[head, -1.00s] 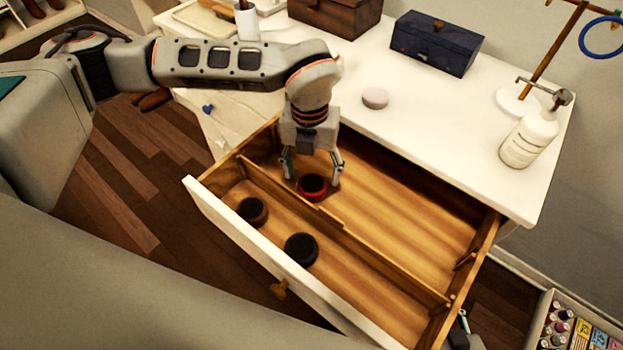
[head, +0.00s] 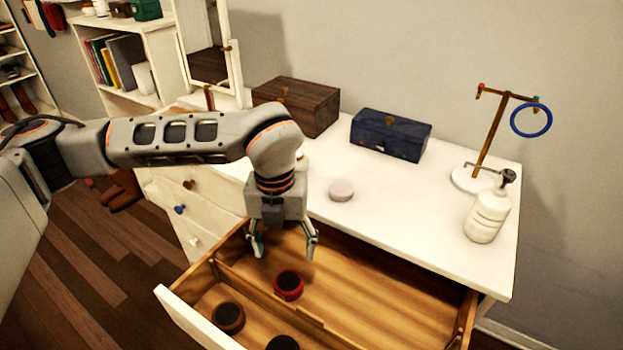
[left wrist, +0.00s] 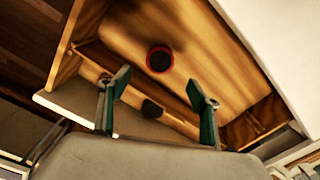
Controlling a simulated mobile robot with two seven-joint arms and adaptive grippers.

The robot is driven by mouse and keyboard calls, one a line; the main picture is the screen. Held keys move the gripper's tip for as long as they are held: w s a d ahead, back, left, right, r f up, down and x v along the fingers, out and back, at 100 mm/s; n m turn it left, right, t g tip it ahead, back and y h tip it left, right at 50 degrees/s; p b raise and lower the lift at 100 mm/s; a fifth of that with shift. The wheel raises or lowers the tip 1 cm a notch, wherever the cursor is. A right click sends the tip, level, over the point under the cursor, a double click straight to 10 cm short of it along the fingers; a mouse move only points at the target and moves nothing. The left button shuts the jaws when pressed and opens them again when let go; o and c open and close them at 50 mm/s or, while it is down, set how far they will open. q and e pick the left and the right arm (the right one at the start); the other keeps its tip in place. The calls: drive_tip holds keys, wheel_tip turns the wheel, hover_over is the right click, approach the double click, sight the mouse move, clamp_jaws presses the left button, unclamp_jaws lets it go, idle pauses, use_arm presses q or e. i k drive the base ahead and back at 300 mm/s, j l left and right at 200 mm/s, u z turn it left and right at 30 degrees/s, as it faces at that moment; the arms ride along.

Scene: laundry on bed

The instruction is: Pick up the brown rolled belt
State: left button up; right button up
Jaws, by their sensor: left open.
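The brown rolled belt (head: 228,317) lies in the front compartment of the open drawer (head: 390,295). A black rolled belt (head: 282,343) is to its right, cut off by the bottom edge. A red rolled belt (head: 289,284) lies behind the divider. My left gripper (head: 285,246) is open and empty, pointing down above the drawer's rear compartment, behind the red belt in the picture. In the left wrist view the red belt (left wrist: 159,59) lies beyond the open fingers (left wrist: 158,103). One dark roll (left wrist: 151,109) shows between them; I cannot tell which. My right gripper is out of view.
The white dresser top holds a wooden box (head: 300,105), a blue box (head: 390,134), a pink round item (head: 341,190), a pump bottle (head: 487,215) and a stand with a blue ring (head: 531,120). The drawer's divider (head: 270,292) and walls stand near the belts.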

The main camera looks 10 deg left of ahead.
sight(228, 317)
drive_tip(key=k, duration=1)
